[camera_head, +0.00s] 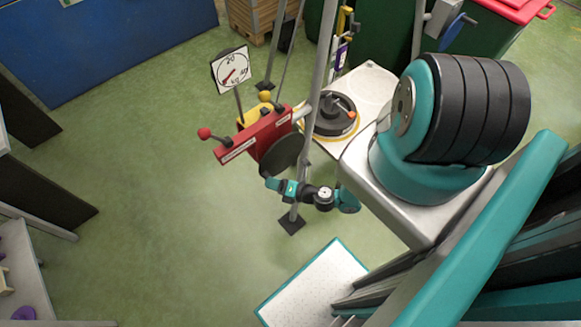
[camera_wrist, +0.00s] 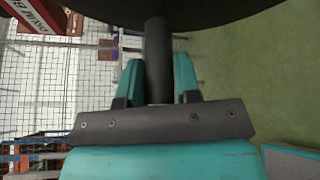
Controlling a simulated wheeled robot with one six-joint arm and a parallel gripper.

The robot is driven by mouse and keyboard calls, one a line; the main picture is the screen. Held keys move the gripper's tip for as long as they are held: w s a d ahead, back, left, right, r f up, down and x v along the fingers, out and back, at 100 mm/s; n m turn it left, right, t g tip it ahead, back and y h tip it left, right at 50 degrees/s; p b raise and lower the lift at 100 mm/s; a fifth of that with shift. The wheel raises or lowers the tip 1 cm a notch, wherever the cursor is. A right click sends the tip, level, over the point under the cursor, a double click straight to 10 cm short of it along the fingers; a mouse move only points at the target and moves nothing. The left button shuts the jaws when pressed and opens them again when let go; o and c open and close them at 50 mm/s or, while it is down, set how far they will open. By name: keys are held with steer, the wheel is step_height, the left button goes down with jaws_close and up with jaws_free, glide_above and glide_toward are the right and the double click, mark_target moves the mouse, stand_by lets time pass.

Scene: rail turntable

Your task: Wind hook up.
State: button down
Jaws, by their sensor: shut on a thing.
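My gripper (camera_head: 271,182) is at the lower edge of a dark round disc (camera_head: 284,152) on the side of a red winch box (camera_head: 252,135). In the wrist view, my gripper's two teal fingers (camera_wrist: 158,75) stand on either side of a dark upright peg (camera_wrist: 158,45), shut on it. The peg projects from the dark disc (camera_wrist: 225,12) at the top of that view. I cannot make out the hook for certain in either view.
A dial gauge (camera_head: 231,70) stands above the winch box, with a red-knobbed lever (camera_head: 206,134) at left. A black round turntable (camera_head: 333,115) sits on a pale base at right. Green floor (camera_head: 170,190) is clear at left.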

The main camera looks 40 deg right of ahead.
steer(key=shift+w+d+r+p, duration=0.15)
steer(key=shift+r+p, duration=1)
steer(key=shift+r, duration=0.4)
steer(key=shift+d+r+p, duration=0.25)
steer(key=shift+r+p, duration=0.35)
steer(key=shift+r, duration=0.05)
steer(key=shift+d+r+p, duration=0.2)
steer(key=shift+r+p, duration=0.35)
steer(key=shift+r, duration=0.1)
steer(key=c, duration=0.7)
jaws_free()
steer(key=shift+f, duration=0.1)
steer(key=shift+a, duration=0.1)
